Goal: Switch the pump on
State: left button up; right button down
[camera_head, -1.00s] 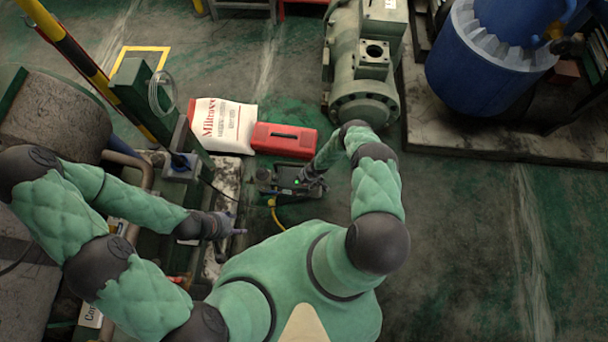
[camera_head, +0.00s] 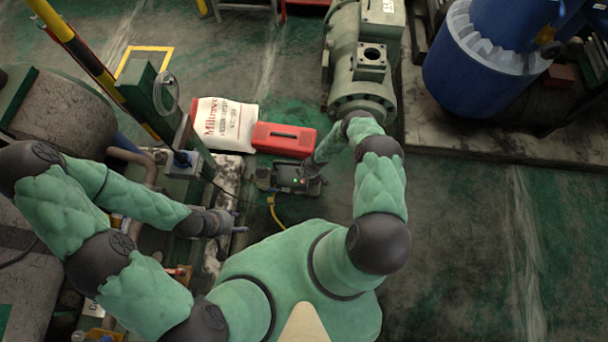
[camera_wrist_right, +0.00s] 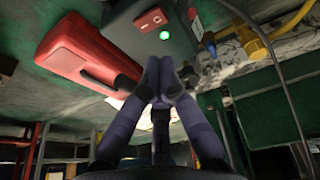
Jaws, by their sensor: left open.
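The pump (camera_head: 286,184) is a small dark box on the floor with a lit green light, and a yellow hose end (camera_head: 272,206) in front of it. In the right wrist view the pump (camera_wrist_right: 188,40) fills the top, with the green light and a red switch (camera_wrist_right: 150,20) on its face. My right gripper (camera_wrist_right: 162,66) has its fingertips together, pointing at the pump just short of the light and switch, with nothing between them. My left gripper (camera_head: 236,227) is open and empty, left of the pump.
A red case (camera_head: 284,140) and a white printed bag (camera_head: 222,124) lie behind the pump. A large grey-green compressor (camera_head: 360,60) stands beyond my right arm. A blue drum (camera_head: 475,70) is at the upper right. The floor at right is clear.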

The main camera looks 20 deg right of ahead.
pick_arm(q)
jog(key=r, duration=0.1)
jog(key=r+p, duration=0.2)
jog(key=shift+w+a, duration=0.1)
jog(key=shift+w, duration=0.15)
pick_arm(e)
jog(key=w+v, duration=0.1)
jog(key=v, duration=0.6)
jog(key=shift+d, duration=0.25)
jog(key=shift+w, duration=0.1)
